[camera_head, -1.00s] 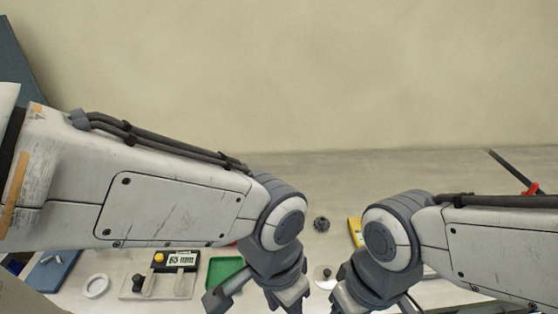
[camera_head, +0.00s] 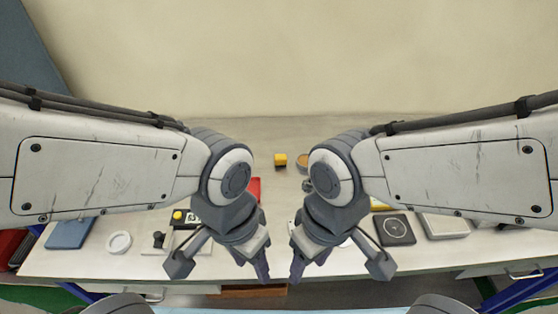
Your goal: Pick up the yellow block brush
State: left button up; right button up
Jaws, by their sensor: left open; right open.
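Another yellow item (camera_head: 378,204) lies to the right, mostly hidden behind my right arm. My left gripper (camera_head: 256,262) hangs open and empty near the table's front edge, in front of the block and slightly left of it. My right gripper (camera_head: 302,262) hangs open and empty close beside it on the right. Neither touches the block.
A red item (camera_head: 254,187) and a round brown-topped item (camera_head: 303,161) flank the block. On the left are a blue box (camera_head: 70,232), a white ring (camera_head: 118,242) and a panel with a yellow knob (camera_head: 178,215). On the right are a black square device (camera_head: 394,229) and a pale box (camera_head: 445,226).

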aim_at(280, 159)
jog(key=k, duration=1.3)
jog(key=z, duration=0.65)
jog(key=i, duration=1.85)
jog(key=u, duration=0.7)
